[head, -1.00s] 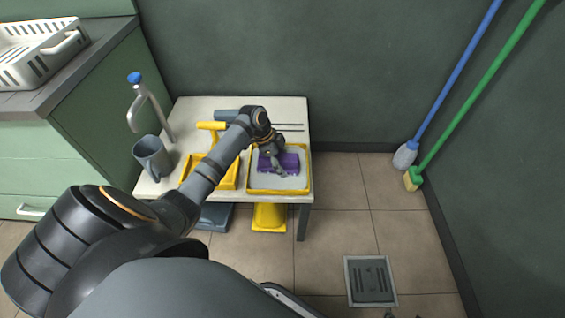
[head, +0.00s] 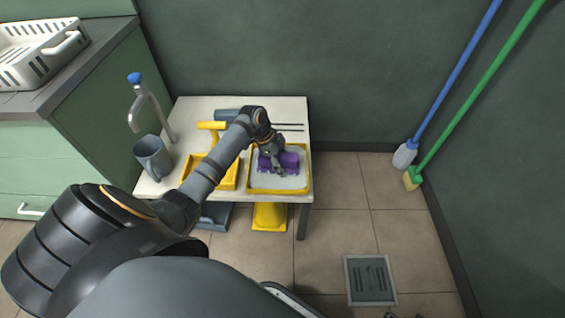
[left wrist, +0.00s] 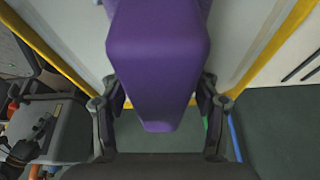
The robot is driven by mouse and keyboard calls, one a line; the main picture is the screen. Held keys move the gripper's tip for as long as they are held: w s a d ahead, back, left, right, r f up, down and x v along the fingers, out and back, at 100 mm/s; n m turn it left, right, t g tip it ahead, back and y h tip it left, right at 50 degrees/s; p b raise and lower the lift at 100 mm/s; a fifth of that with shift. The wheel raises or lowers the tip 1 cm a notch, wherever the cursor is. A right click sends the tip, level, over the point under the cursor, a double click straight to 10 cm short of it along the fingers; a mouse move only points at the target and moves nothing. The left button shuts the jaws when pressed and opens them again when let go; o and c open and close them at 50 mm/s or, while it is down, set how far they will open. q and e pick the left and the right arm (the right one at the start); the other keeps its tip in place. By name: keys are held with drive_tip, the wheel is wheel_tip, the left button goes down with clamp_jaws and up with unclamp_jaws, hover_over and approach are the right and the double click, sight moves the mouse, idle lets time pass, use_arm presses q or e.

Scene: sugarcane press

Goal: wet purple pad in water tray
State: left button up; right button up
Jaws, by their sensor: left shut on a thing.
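A purple pad (head: 291,160) is over the inside of the shallow tray with a yellow rim (head: 278,190) and pale grey inside. My left gripper (head: 279,170) reaches into the tray area from above and is shut on the pad. In the left wrist view the pad (left wrist: 158,60) fills the middle, between the two fingers of my gripper (left wrist: 158,104). The gripper covers part of the pad in the head view. I cannot tell how much of the pad is under water. My right gripper is not in view.
A yellow tray (head: 228,181) stands just left of the water tray. A grey mug (head: 153,157) and a tap (head: 140,108) are at the table's left. Thin dark rods (head: 290,127) lie behind. A floor drain (head: 370,280) and two long-handled brooms (head: 413,178) are to the right.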

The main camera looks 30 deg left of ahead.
sight(285, 156)
use_arm(q)
wheel_tip(285, 156, up, 3)
drive_tip(key=p, duration=0.3)
drive_tip(key=shift+r+p, duration=0.85)
drive_tip(key=shift+p, duration=0.05)
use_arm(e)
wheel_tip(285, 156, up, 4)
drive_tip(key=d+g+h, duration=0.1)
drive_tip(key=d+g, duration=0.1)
use_arm(q)
drive_tip(key=shift+r, duration=0.15)
drive_tip(key=shift+r+p, duration=0.1)
drive_tip(key=shift+p, duration=0.2)
drive_tip(key=shift+r+p, duration=0.85)
drive_tip(key=shift+p, duration=0.1)
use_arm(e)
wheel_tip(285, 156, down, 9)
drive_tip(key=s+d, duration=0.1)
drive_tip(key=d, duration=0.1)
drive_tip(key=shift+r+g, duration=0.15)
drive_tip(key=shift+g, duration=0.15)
